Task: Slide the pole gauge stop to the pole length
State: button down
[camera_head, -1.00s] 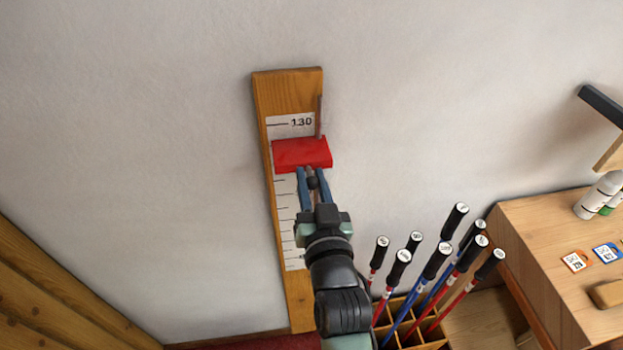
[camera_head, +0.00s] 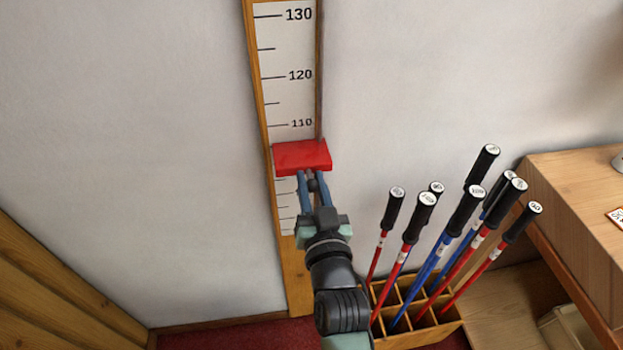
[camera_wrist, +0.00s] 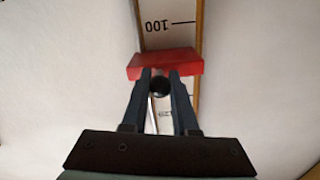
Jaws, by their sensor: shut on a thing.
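The red gauge stop (camera_head: 302,157) sits across the upright wooden gauge board (camera_head: 299,285) on the wall. In the head view its upper edge lies a little below the 110 mark on the white scale (camera_head: 287,60). The wrist view shows the stop (camera_wrist: 165,65) with an upside-down 100 beyond it. My gripper (camera_head: 311,176) comes from below and in front. In the wrist view its two fingers are closed around a dark round knob (camera_wrist: 159,88) at the stop. The stop hides the part of the scale behind it.
A wooden rack (camera_head: 441,331) holding several red and blue poles with black grips (camera_head: 464,207) stands at the lower right, close to my arm. A wooden bench (camera_head: 580,180) is at the far right. The wall left of the gauge is clear.

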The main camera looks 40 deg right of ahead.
notch_tip(320, 180, down, 4)
jog(key=shift+f+b, duration=0.1)
jog(key=shift+b, duration=1.05)
jog(key=c, duration=0.7)
grip_release()
jog(key=v, duration=1.3)
